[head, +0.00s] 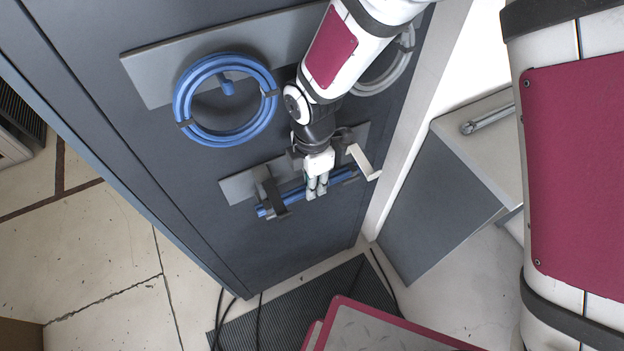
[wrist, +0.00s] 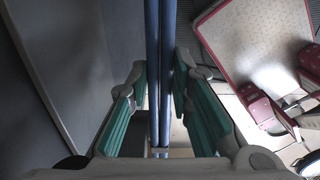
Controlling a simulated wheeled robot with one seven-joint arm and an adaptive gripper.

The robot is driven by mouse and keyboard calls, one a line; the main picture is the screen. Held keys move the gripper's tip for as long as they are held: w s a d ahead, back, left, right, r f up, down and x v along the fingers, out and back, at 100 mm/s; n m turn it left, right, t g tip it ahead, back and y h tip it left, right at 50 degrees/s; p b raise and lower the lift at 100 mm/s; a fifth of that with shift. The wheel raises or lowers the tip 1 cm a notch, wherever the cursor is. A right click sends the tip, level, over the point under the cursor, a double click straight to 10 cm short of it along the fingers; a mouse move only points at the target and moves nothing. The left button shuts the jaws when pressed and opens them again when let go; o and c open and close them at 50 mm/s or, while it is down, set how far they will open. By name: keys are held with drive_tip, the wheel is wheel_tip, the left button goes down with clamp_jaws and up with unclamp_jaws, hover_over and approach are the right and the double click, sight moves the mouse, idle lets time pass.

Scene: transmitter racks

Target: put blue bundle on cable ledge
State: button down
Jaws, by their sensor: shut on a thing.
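The blue bundle (head: 292,197) is a straight set of blue tubes, lying slightly slanted in front of the lower plate on the dark cabinet. My gripper (head: 317,190) is shut on it near its middle. In the wrist view the bundle (wrist: 160,60) runs between the teal finger pads (wrist: 163,105). The cable ledge (head: 239,187) is the grey lower plate with a dark bracket (head: 271,190) at left and a pale bracket (head: 361,160) at right. The bundle's left end passes at the dark bracket. I cannot tell whether the ledge carries its weight.
A blue coil (head: 226,133) hangs on the upper grey plate (head: 150,75); a grey coil (head: 392,75) hangs right of it, partly behind my arm. A pale cabinet with a handle (head: 487,120) stands to the right. Black cables (head: 260,318) and a dark mat (head: 285,312) lie on the floor.

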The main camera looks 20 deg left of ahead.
drive_tip(key=shift+f, duration=0.2)
drive_tip(key=c, duration=1.4)
unclamp_jaws()
drive_tip(key=shift+c, duration=0.2)
drive_tip(key=shift+r+b, duration=0.3)
drive_tip(key=shift+r, duration=3.6)
drive_tip(key=shift+s, duration=0.1)
